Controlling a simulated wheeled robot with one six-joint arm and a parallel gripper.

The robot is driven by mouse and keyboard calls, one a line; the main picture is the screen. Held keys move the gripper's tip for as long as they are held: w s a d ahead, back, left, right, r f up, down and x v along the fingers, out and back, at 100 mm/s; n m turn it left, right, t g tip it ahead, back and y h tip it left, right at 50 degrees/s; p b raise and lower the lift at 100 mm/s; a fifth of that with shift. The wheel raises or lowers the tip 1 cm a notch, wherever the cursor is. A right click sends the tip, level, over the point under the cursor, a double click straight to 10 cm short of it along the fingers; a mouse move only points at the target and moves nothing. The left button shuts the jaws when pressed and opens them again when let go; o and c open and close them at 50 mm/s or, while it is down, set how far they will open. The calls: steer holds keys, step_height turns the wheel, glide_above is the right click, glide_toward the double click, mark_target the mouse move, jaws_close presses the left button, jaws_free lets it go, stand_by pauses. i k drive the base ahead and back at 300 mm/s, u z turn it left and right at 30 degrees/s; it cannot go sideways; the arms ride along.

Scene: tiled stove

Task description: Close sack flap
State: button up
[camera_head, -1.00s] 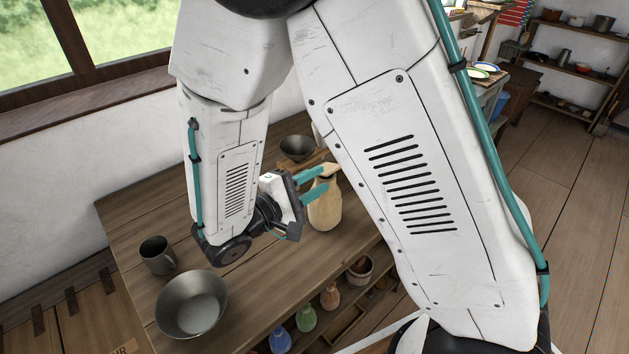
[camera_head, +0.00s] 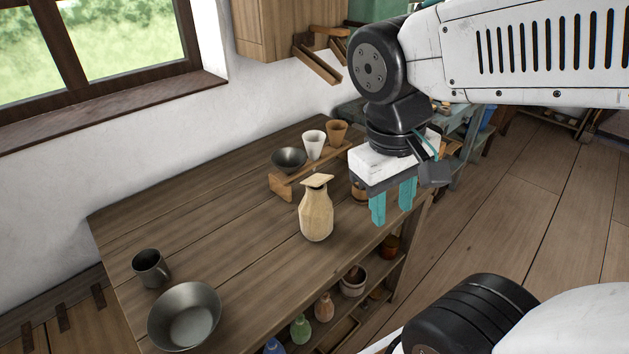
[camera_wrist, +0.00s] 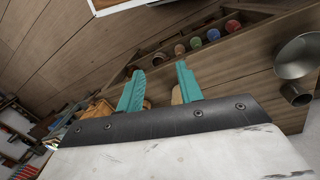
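The tan sack (camera_head: 316,215) stands upright near the table's front edge, left of my gripper. Its pale flap (camera_head: 318,181) lies across the top of the neck, looking nearly flat with a slight tilt; I cannot tell whether it fully covers the mouth. My gripper (camera_head: 392,201) hangs to the right of the sack, apart from it, with its two teal fingers pointing down. The fingers are spread with nothing between them, as the wrist view (camera_wrist: 160,90) also shows. A tan patch partly hidden behind one finger there may be the sack.
A wooden rack (camera_head: 300,172) with a dark bowl (camera_head: 289,159) and cups (camera_head: 314,145) stands behind the sack. A mug (camera_head: 151,268) and a metal bowl (camera_head: 185,316) sit at the table's left end. Small pots (camera_head: 301,329) fill the shelf below. The table's middle is clear.

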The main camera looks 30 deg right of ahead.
mark_target(317, 180)
steer(key=u, duration=0.5)
steer(key=k, duration=1.2)
steer(key=u, duration=0.15)
steer(key=i, duration=0.7)
steer(key=u, duration=0.35)
